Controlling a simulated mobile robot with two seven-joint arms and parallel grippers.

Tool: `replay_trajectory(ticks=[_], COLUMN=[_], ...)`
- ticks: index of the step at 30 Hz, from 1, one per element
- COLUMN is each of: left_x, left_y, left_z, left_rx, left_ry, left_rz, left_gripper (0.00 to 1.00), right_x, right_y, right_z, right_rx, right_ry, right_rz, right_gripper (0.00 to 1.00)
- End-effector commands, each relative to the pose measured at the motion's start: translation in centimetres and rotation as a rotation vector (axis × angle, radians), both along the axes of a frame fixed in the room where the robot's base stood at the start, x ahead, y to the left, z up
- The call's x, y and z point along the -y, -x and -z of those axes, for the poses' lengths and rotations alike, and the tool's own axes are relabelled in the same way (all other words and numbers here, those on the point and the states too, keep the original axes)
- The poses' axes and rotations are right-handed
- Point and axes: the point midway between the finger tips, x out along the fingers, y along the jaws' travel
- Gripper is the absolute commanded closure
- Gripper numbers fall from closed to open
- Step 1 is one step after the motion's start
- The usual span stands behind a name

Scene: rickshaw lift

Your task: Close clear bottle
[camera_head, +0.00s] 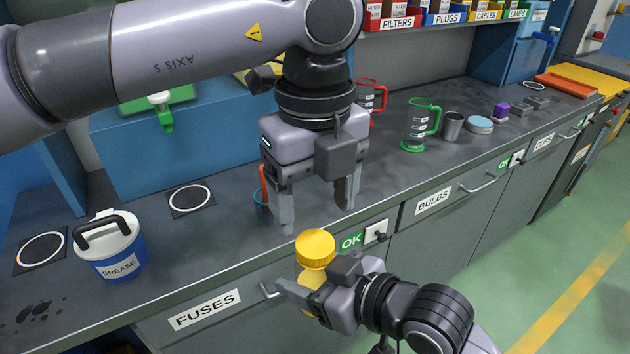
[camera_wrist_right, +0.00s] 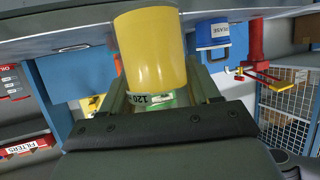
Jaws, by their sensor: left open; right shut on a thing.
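The bottle (camera_head: 309,279) is upright in front of the counter's edge, with a ribbed yellow cap (camera_head: 315,246) on top. I cannot tell how tightly the cap sits. My right gripper (camera_head: 318,287) is shut on the bottle below the cap and hides much of its body. In the right wrist view a large yellow part (camera_wrist_right: 150,48) of it shows, with a small printed label and a greenish clear part between the fingers. My left gripper (camera_head: 315,205) points down, open and empty, a little above the cap and apart from it.
A blue and white grease tub (camera_head: 112,246) stands at the counter's left. A green mug (camera_head: 419,126), a red mug (camera_head: 368,97) and a metal cup (camera_head: 452,126) stand further back. A small teal and orange item (camera_head: 262,190) is partly hidden behind my left gripper. Drawer handles protrude below.

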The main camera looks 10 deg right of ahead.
Motion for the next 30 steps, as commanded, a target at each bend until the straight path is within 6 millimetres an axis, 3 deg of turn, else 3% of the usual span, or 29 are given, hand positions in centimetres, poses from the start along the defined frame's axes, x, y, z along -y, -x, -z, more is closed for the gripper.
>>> replay_trajectory(ticks=[9,22,23,27,28,30], left_x=[0.0,0.0,0.0,0.0,0.0,0.0], left_y=[0.0,0.0,0.0,0.0,0.0,0.0], left_z=[4.6,5.5,5.5,5.5,5.5,5.5], left_rx=[-0.001,0.000,0.000,0.000,0.000,0.000], left_ry=[-0.001,0.000,0.000,0.000,0.000,0.000], left_rz=[-0.001,-0.001,-0.001,-0.001,-0.001,-0.001], left_gripper=[0.28,0.28,0.34,0.80,0.86,0.86], right_x=[0.0,0.0,0.0,0.0,0.0,0.0], right_y=[0.0,0.0,0.0,0.0,0.0,0.0], right_z=[-0.1,-0.1,-0.1,-0.1,-0.1,-0.1], right_rx=[0.002,0.002,0.002,0.002,0.002,0.002], right_ry=[-0.001,-0.001,-0.001,-0.001,-0.001,-0.001], right_rz=[0.000,0.000,0.000,0.000,0.000,0.000], right_gripper=[1.00,1.00,1.00,1.00,1.00,1.00])
